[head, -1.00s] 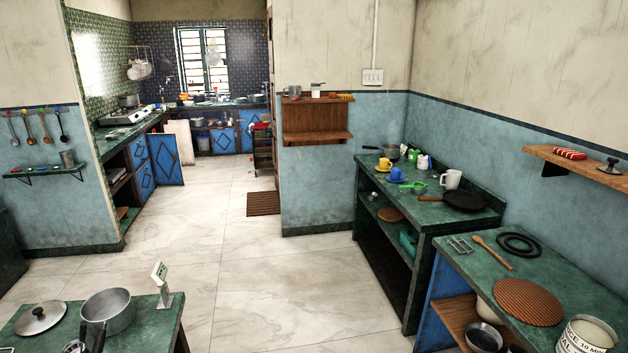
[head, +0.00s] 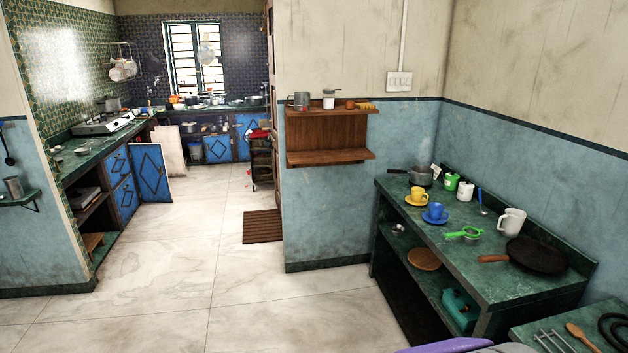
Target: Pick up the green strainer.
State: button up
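The green strainer (head: 464,234) lies on the dark green counter (head: 497,278) at the right of the head view. It is small, with its bright green handle pointing left. It lies in front of the blue cup (head: 435,212) on its saucer and to the left of the white mug (head: 511,222). No fingers of my gripper can be made out in the head view. A purple and grey shape shows at the bottom edge; I cannot tell what it is.
A black pan (head: 537,256) lies right of the strainer. A yellow cup (head: 419,196), a saucepan (head: 421,176) and a green jar (head: 451,182) stand behind it. A second counter (head: 535,331) is at the bottom right. The tiled floor (head: 180,275) left of the counter is clear.

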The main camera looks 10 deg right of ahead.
aim_at(472, 233)
jog(key=i+z, duration=0.4)
jog(key=i+j+z, duration=0.2)
jog(key=i+z, duration=0.15)
jog(key=i+j+z, duration=0.25)
jog(key=i+z, duration=0.15)
jog(key=i+j+z, duration=0.6)
jog(key=z, duration=0.15)
jog(key=i+j+z, duration=0.2)
jog(key=j+z, duration=0.15)
jog(key=i+j+z, duration=0.15)
jog(key=j+z, duration=0.5)
jog(key=i+j, duration=0.05)
